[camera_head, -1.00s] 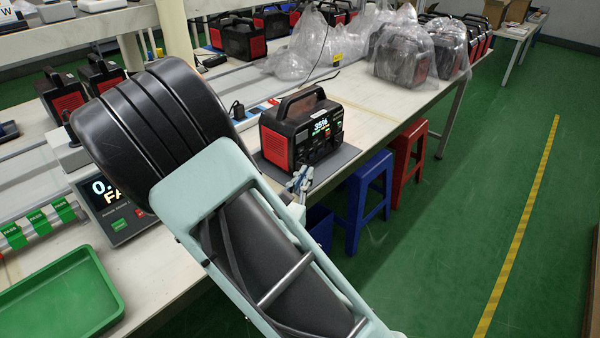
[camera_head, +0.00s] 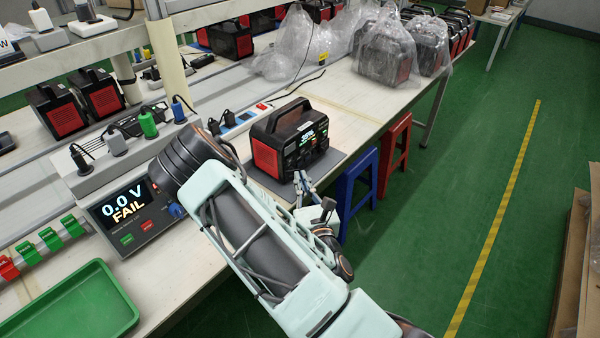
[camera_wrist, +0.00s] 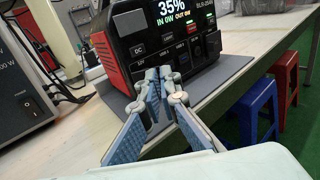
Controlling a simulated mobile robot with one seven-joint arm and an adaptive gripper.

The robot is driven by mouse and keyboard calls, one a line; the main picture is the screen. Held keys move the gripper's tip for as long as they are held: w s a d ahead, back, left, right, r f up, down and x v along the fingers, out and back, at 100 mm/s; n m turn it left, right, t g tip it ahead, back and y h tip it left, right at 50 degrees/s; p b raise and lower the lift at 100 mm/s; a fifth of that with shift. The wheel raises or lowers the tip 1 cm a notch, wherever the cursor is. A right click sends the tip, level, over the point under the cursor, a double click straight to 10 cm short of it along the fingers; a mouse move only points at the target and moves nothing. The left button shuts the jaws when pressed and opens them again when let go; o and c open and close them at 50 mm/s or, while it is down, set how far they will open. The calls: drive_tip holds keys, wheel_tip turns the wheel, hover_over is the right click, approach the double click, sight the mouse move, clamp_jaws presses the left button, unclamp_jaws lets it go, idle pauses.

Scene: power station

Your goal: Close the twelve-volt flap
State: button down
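The power station (camera_head: 291,138) is a black and red box with a top handle and a lit screen, upright on a grey mat on the bench. The wrist view shows its front (camera_wrist: 180,45) close up, with a 35% screen and a row of labelled ports. The twelve-volt flap area (camera_wrist: 140,88) is at the lower left of that front. My fingers partly cover it, so I cannot tell how far the flap stands open. My gripper (camera_wrist: 160,80) has its blue-padded fingertips together just before the lower front, with nothing seen between them. It also shows in the head view (camera_head: 300,180).
A tester (camera_head: 130,212) reading 0.0 V FAIL and a green tray (camera_head: 75,308) are at the left. Bagged units (camera_head: 390,50) stand farther along the bench. Blue (camera_head: 357,190) and red (camera_head: 396,145) stools are beside the bench's right edge.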

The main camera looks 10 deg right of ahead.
drive_tip(key=shift+w+d+n+y+p, duration=0.2)
drive_tip(key=shift+n+y+p, duration=0.4)
drive_tip(key=shift+y+p, duration=0.3)
drive_tip(key=shift+w+d+n+y+p, duration=0.15)
drive_tip(key=shift+n+y+p, duration=0.45)
drive_tip(key=shift+y+p, duration=0.3)
drive_tip(key=shift+w+d+n+g+y, duration=0.1)
drive_tip(key=shift+w+n+g+y, duration=0.1)
drive_tip(key=shift+n+y, duration=0.3)
drive_tip(key=shift+w+d+n+g+y, duration=0.1)
drive_tip(key=shift+w+n+g+y, duration=0.1)
drive_tip(key=shift+y, duration=0.5)
drive_tip(key=shift+w+r+n+g+y, duration=0.15)
drive_tip(key=shift+n+g+y, duration=0.2)
drive_tip(key=shift+y, duration=0.25)
drive_tip(key=c, duration=2.6)
unclamp_jaws()
drive_tip(key=shift+c, duration=0.2)
drive_tip(key=o, duration=0.5)
drive_tip(key=shift+c, duration=0.2)
wheel_tip(320, 180, up, 10)
